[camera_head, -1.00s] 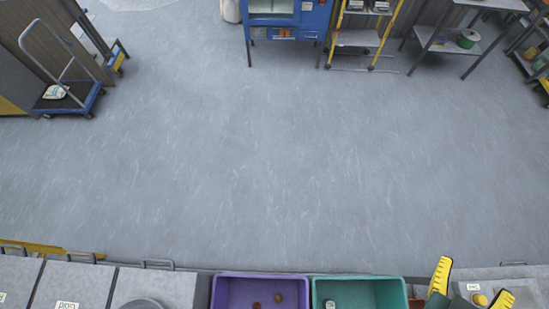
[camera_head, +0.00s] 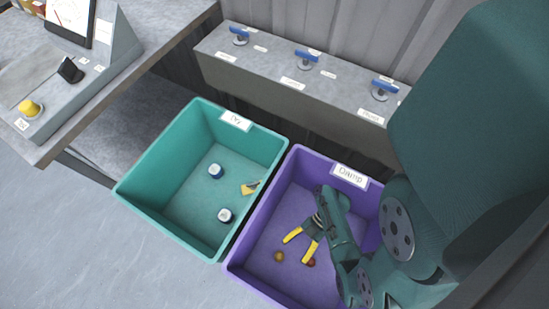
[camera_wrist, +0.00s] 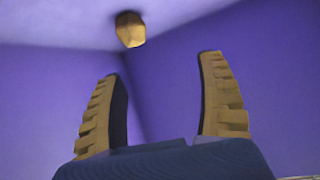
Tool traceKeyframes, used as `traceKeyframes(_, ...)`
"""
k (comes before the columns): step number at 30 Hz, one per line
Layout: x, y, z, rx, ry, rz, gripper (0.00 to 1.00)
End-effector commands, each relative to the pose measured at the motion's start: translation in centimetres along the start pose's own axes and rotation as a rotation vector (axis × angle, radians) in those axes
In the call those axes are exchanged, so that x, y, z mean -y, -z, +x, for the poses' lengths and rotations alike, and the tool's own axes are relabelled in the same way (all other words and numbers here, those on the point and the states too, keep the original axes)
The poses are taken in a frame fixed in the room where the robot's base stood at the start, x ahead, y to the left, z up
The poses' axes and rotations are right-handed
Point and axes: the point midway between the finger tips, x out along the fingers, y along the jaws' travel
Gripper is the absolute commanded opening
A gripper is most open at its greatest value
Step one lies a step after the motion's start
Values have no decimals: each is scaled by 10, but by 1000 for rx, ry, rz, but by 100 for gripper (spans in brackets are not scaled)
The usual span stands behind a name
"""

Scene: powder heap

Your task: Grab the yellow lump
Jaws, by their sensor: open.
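A small yellow lump (camera_head: 279,256) lies on the floor of the purple crate (camera_head: 247,243) labelled Damp. It also shows in the wrist view (camera_wrist: 130,29), beyond the fingertips and left of the middle between them. A red-brown lump (camera_head: 311,262) lies to its right in the head view, near one fingertip. My gripper (camera_head: 297,250) reaches into the purple crate with its yellow fingers spread. In the wrist view the space between my fingers (camera_wrist: 160,68) is empty, and the lump is not between them.
A teal crate (camera_head: 150,187) labelled Dry stands to the left, holding two small white-and-blue jars (camera_head: 215,171) and a yellowish object (camera_head: 250,187). Behind the crates is a grey ledge with blue-handled valves (camera_head: 307,58). A sloped console with a yellow knob (camera_head: 30,107) is at far left.

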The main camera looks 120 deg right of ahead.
Motion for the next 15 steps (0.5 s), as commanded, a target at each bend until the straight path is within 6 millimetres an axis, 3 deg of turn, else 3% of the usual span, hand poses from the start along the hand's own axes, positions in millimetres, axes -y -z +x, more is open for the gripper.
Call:
traceKeyframes(1, -10, -23, 10, -30, -49, 6, 73)
traceKeyframes(3, -17, -28, 11, -62, -92, 4, 73)
traceKeyframes(7, -22, -26, 15, -80, -114, -1, 73)
traceKeyframes(15, -25, -29, 54, -77, -107, -3, 73)
